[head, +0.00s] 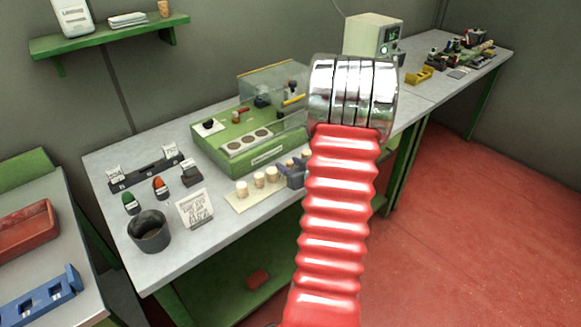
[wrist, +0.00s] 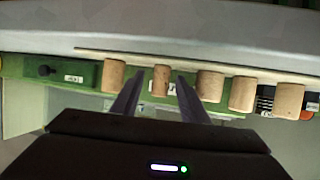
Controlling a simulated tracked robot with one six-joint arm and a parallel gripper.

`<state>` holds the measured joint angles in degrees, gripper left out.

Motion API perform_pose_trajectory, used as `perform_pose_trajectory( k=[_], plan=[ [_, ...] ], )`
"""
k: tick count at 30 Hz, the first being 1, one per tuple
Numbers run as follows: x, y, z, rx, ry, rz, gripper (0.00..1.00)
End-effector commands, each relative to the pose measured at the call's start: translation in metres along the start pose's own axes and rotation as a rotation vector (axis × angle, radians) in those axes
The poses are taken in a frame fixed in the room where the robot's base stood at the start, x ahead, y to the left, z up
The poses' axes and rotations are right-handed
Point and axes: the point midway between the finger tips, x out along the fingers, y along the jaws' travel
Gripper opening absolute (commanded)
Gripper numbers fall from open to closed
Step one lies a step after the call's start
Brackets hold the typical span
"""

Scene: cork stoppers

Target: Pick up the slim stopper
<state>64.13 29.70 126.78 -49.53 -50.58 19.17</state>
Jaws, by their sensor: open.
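In the wrist view the slim stopper (wrist: 160,81), a narrow light-brown cork, is second from left in a row of stoppers on a pale strip. The picture appears upside down, so the corks seem to hang. My gripper (wrist: 161,76) is open, with one dark finger on each side of the slim stopper in the picture. I cannot tell whether the fingers touch it or how far ahead it is. In the head view my red ribbed arm and a dark bluish part cover that end of the row, so the slim stopper is not clear there.
Wider stoppers stand on both sides, at left (wrist: 113,76) and close at right (wrist: 209,86). In the head view a green machine (head: 220,135) stands behind the row. A card (head: 194,208) and a dark cup (head: 149,232) are to its left.

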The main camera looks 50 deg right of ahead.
Motion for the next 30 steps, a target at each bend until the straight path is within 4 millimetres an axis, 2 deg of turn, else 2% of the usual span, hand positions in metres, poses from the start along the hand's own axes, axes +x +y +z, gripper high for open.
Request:
perform_pose_trajectory(
  k=[12, 27, 30],
  plan=[
    [-0.0004, -0.0001, 0.0001, 0.000, 0.000, 0.000, 0.40],
    [-0.0004, -0.0002, 0.0002, 0.000, -0.001, 0.000, 0.05],
    [-0.0004, -0.0002, 0.0002, 0.000, -0.001, 0.000, 0.00]
  ],
)
